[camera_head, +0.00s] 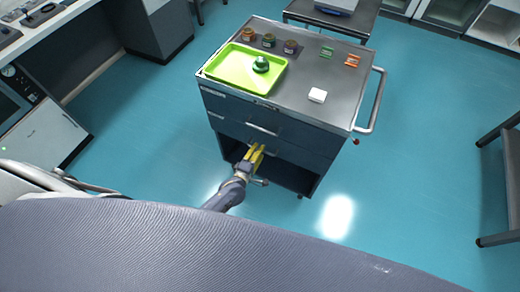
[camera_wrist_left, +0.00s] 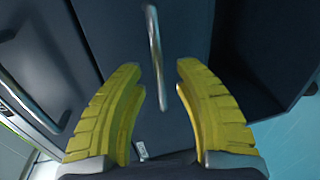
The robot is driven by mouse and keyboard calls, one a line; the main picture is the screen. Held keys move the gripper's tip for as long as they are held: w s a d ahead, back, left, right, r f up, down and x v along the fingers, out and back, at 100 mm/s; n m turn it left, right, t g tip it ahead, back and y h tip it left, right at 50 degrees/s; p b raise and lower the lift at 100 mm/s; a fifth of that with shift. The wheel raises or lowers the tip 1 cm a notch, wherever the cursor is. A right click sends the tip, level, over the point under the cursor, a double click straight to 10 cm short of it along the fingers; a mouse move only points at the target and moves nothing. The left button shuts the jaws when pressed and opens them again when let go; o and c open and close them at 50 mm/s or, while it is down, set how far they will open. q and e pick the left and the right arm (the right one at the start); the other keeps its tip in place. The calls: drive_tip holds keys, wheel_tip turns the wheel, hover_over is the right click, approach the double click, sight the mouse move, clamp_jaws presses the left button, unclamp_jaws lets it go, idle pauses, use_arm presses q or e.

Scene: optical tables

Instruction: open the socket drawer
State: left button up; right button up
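The grey tool cart (camera_head: 345,110) stands ahead with two closed drawers above an open lower bay. The lower drawer has a bar handle (camera_head: 262,129). I cannot read which drawer is the socket drawer. My left gripper (camera_head: 258,149), with yellow fingers, is just in front of the lower drawer. In the left wrist view the open fingers (camera_wrist_left: 157,78) point at the drawer face, and a metal bar handle (camera_wrist_left: 155,50) lies between and just beyond their tips, with no visible contact. A second handle (camera_wrist_left: 30,100) shows at the left. My right gripper is not in view.
On the cart top are a green tray (camera_head: 225,68) holding a dark green object (camera_head: 261,65), several small jars (camera_head: 269,41), a white block (camera_head: 317,95), and green and orange items. A push rail (camera_head: 378,100) sticks out at the right. The floor before the cart is clear.

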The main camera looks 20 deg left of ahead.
use_arm(q)
drive_tip(key=shift+x, duration=0.85)
clamp_jaws()
